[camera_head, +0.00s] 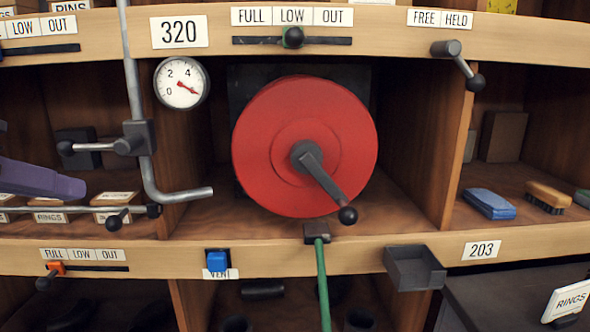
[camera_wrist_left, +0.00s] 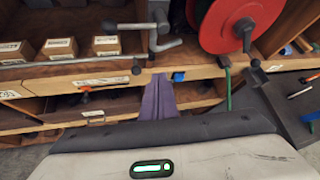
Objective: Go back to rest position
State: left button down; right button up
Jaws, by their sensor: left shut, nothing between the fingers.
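My left gripper (camera_head: 70,187) shows at the left edge of the head view as a purple shape, in front of the shelf with the small boxes. In the left wrist view its purple fingers (camera_wrist_left: 158,98) are together, with nothing between them, pointing toward the shelf edge. My right gripper is in neither view. A red round flange (camera_head: 265,150) with a dark crank handle (camera_head: 324,184) fills the middle bay; it also shows at the top of the left wrist view (camera_wrist_left: 212,30).
A bent grey pipe (camera_head: 133,85) and a gauge (camera_head: 181,83) stand left of the flange. A green rod (camera_head: 322,285) hangs below it. A dark open tray (camera_head: 414,268) juts from the lower ledge. A blue brush (camera_head: 489,203) lies on the right shelf.

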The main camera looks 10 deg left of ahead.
pick_arm(q)
jog(key=w+d+f+n+g+h, duration=0.1)
jog(key=d+f+g+h, duration=0.25)
jog(key=d+h, duration=0.65)
jog(key=w+d+f+n+g+h, duration=0.15)
jog(key=d+f+h, duration=0.25)
jog(key=d+h, duration=0.6)
jog(key=w+a+f+n+t+y, duration=0.2)
jog(key=w+f+n+t+y, duration=0.2)
jog(key=f+n+t+y, duration=0.25)
jog(key=w+a+f+n+t+y, duration=0.35)
jog(key=f+n+t, duration=0.3)
jog(key=n, duration=0.35)
notch_tip(320, 180, down, 19)
jog(key=s+a+n+g+y, duration=0.2)
jog(key=s+n+g+y, duration=0.1)
jog(key=n+y, duration=0.45)
jog(key=s+d+f+n+g, duration=0.2)
jog(key=s+f+g, duration=0.2)
jog(key=s+f, duration=0.4)
jog(key=s+d+f+n+g+y, duration=0.1)
jog(key=s+f+n+g, duration=0.2)
jog(key=s+f, duration=0.6)
notch_tip(320, 180, down, 4)
jog(key=shift+d+r+g, duration=0.1)
jog(key=shift+d+g, duration=0.25)
jog(key=shift+g, duration=0.15)
